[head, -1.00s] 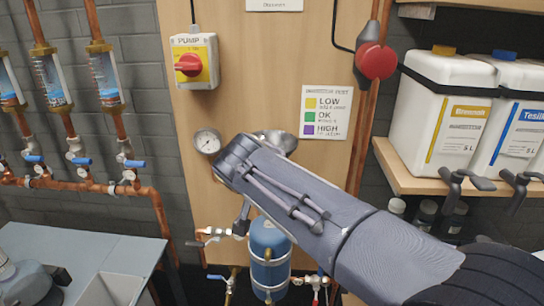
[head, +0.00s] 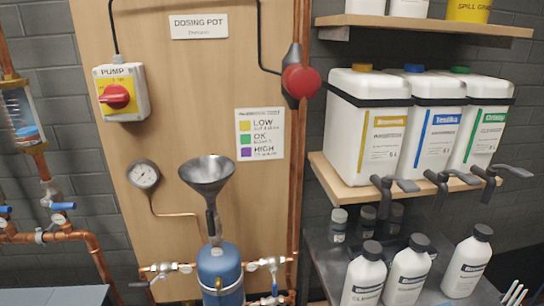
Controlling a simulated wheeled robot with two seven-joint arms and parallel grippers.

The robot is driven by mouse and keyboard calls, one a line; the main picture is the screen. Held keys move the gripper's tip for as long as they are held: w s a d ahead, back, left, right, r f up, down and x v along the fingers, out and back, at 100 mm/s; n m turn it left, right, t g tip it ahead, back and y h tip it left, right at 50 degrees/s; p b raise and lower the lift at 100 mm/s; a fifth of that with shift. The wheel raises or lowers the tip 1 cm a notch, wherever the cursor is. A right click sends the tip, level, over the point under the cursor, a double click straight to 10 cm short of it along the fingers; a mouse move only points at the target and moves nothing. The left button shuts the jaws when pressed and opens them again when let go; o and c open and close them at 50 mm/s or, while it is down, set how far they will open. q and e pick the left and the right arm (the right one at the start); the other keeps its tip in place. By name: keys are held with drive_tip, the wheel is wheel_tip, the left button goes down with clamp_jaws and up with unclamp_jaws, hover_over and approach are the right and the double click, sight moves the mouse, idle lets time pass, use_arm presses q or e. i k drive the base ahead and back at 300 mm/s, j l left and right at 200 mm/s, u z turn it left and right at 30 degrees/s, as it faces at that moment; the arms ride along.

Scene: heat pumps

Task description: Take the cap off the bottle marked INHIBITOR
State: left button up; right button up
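Three white bottles with black caps stand on a dark surface at the lower right in the head view: a left one (head: 362,278), a middle one (head: 406,275) and a right one (head: 467,265). All three caps are on. Their labels are too small to read with certainty, so I cannot tell which is marked INHIBITOR. Neither of my grippers is in view.
Large white containers (head: 366,125) with taps stand on a wooden shelf (head: 350,190) above the bottles. Small dark-capped jars (head: 338,225) stand behind them. A funnel (head: 207,175) sits above a blue dosing pot (head: 218,270) to the left. Pens (head: 515,294) stand at the right edge.

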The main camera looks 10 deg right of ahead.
sight(410, 267)
drive_tip(key=z, duration=1.4)
drive_tip(key=j+u, duration=0.65)
drive_tip(key=i+l, duration=0.05)
